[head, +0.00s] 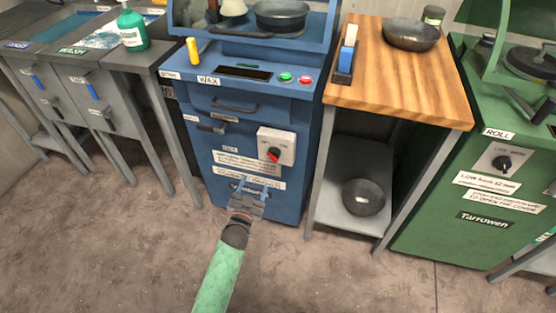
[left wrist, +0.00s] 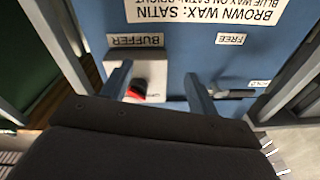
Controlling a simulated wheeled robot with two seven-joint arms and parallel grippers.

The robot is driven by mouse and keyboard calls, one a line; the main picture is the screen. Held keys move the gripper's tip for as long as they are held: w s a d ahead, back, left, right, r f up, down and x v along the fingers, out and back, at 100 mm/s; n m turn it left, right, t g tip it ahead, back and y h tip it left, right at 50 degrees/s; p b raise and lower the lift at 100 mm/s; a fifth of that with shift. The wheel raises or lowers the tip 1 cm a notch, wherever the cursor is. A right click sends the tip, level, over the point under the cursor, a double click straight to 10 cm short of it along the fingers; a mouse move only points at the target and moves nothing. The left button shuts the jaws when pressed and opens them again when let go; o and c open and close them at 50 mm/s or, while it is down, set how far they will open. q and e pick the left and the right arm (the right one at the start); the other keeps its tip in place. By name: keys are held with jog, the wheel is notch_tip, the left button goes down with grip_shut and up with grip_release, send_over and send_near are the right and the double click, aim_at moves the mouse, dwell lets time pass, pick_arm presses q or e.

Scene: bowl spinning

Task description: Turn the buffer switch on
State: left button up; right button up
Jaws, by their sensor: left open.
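The buffer switch is a pale box (head: 289,146) with a red knob (head: 274,155) on the front of the blue machine (head: 225,135). The left wrist view shows the red knob (left wrist: 136,90) and an upside-down BUFFER label (left wrist: 138,41). I cannot tell which setting the knob points to. My left gripper (head: 256,190) is open in front of the blue machine, below the switch. In the left wrist view its fingers (left wrist: 158,72) are spread, with the knob showing near the left finger and partly hidden. Nothing shows held. My right gripper is out of view.
A second handle (head: 211,129) sits left of the switch. A wooden-topped table (head: 400,80) with a dark bowl (head: 364,196) on its lower shelf stands right. The green machine (head: 470,220) is farther right, grey sinks (head: 85,85) left. The floor in front is clear.

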aim_at(273, 155)
pick_arm(q)
notch_tip(273, 155, up, 5)
jog(key=s+d+m+t+h, duration=0.2)
jog(key=d+h, duration=0.1)
jog(key=h, duration=0.2)
jog(key=x, duration=0.7)
jog(key=shift+w, duration=0.25)
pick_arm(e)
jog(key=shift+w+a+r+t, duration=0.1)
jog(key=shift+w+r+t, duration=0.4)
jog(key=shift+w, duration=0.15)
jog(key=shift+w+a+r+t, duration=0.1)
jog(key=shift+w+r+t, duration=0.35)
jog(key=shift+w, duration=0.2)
pick_arm(q)
jog(key=shift+a, duration=0.1)
jog(key=shift+c, duration=0.4)
jog(key=c, duration=0.9)
